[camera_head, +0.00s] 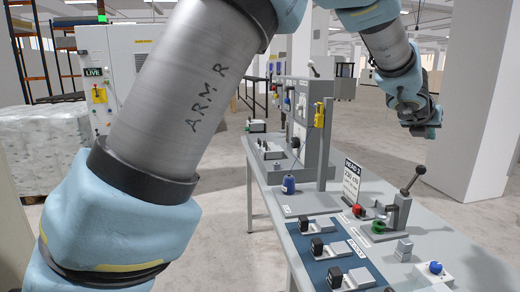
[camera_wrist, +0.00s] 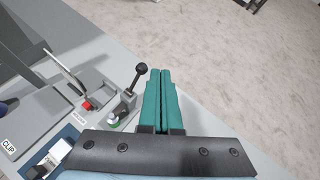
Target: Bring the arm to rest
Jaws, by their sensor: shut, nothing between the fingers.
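My gripper (camera_wrist: 160,92) shows in the wrist view as two teal fingers lying together, shut and empty. In the head view my gripper (camera_head: 428,131) hangs at the upper right, above and beyond the right part of the grey table (camera_head: 455,245). My arm crosses the left and top of the head view, marked "ARM R". The fingers look clear of the lever clamp, which stands to their left in the wrist view. Part of the table behind my arm is hidden.
A black-knobbed lever clamp (camera_head: 402,200) stands on the table beside a "HEAD 2" sign (camera_head: 352,180). A blue mat (camera_head: 335,255) with several small blocks lies in front. A grey upright panel (camera_head: 312,130) rises behind. A white pillar (camera_head: 478,100) stands at right; open floor lies around.

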